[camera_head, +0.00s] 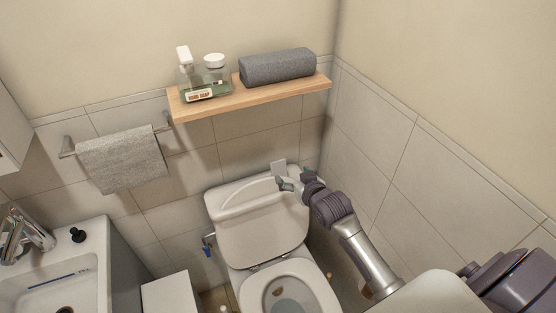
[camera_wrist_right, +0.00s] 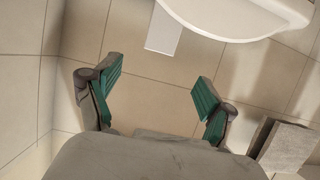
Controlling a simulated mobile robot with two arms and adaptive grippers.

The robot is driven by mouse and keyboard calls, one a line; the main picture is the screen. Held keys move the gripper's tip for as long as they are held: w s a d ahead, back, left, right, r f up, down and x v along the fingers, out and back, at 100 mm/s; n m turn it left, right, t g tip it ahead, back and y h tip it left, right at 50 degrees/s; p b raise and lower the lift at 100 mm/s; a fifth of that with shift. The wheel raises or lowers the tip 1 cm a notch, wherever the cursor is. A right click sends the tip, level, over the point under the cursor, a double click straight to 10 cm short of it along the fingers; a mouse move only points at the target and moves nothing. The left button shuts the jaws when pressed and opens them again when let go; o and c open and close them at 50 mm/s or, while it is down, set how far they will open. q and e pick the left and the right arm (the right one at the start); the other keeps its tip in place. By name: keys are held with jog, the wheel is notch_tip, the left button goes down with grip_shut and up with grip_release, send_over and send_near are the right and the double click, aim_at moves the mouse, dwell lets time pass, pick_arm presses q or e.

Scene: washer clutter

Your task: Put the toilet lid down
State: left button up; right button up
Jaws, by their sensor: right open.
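The toilet lid (camera_head: 262,228) is raised and leans back against the tank at the wall. Below it, the toilet seat (camera_head: 306,272) lies flat around the open bowl. My right gripper (camera_head: 284,183) is at the upper right of the raised lid, close to the tank top (camera_head: 240,193). In the right wrist view my right gripper (camera_wrist_right: 158,80) is open, with nothing between its green fingers. My left gripper is not in view.
Above is a wooden shelf (camera_head: 255,97) with bottles and a rolled grey towel (camera_head: 278,66). A hanging towel (camera_head: 124,158) and sink (camera_head: 55,280) are left. The right wall is close to my right arm.

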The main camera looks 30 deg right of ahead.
aim_at(279, 164)
jog(key=x, duration=1)
jog(key=shift+w+f+p, duration=0.1)
jog(key=shift+f+p, duration=0.05)
jog(key=shift+p, duration=0.15)
jog(key=shift+x, duration=0.85)
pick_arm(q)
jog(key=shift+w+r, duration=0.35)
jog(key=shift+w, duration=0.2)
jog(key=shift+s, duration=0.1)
